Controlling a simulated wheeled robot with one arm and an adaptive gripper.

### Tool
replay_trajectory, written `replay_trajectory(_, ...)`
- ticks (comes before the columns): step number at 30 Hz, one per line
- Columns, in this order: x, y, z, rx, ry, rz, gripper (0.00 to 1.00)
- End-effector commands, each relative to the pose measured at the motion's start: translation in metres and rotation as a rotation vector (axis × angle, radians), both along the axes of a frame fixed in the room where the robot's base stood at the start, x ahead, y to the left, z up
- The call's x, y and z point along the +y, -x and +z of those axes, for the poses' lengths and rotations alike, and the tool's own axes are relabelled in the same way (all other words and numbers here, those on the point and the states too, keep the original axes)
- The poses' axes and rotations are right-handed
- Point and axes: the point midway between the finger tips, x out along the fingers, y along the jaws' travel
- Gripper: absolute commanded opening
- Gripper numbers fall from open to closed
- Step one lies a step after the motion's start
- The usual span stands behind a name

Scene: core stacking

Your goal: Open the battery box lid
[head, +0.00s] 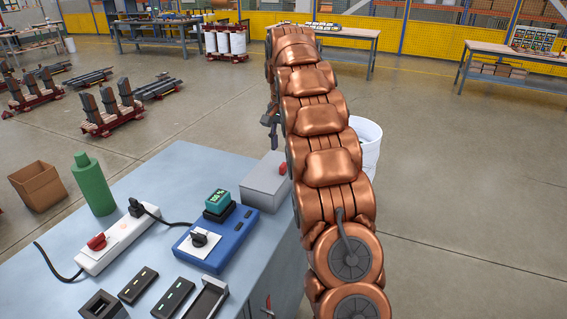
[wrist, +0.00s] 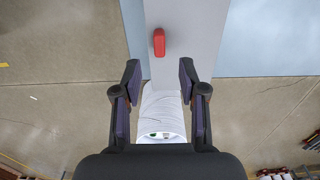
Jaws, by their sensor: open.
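The battery box (head: 262,188) is a grey box at the right back edge of the blue-grey workbench. Its lid looks closed. A red latch or handle (head: 283,169) sits on its right side, partly behind my arm. In the wrist view the grey box (wrist: 205,30) is ahead, with the red handle (wrist: 159,42) near the middle. My gripper (wrist: 160,78) is open and empty. Its two fingers stand to either side, a little short of the red handle, without touching it. In the head view my gripper is mostly hidden behind my copper arm.
The bench (head: 150,170) also holds a green bottle (head: 93,184), a power strip (head: 118,240), a blue device (head: 215,240) and several small dark modules. A white bin (head: 366,150) stands on the floor past the bench. It shows below the fingers in the wrist view (wrist: 160,112).

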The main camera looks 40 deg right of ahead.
Motion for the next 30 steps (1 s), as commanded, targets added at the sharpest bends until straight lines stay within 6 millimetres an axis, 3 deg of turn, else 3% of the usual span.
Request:
replay_trajectory(18, 0.0, 0.001, -0.056, 0.001, 0.0, 0.0, 0.42)
replay_trajectory(30, 0.0, 0.0, -0.069, -0.002, 0.002, 0.0, 0.42)
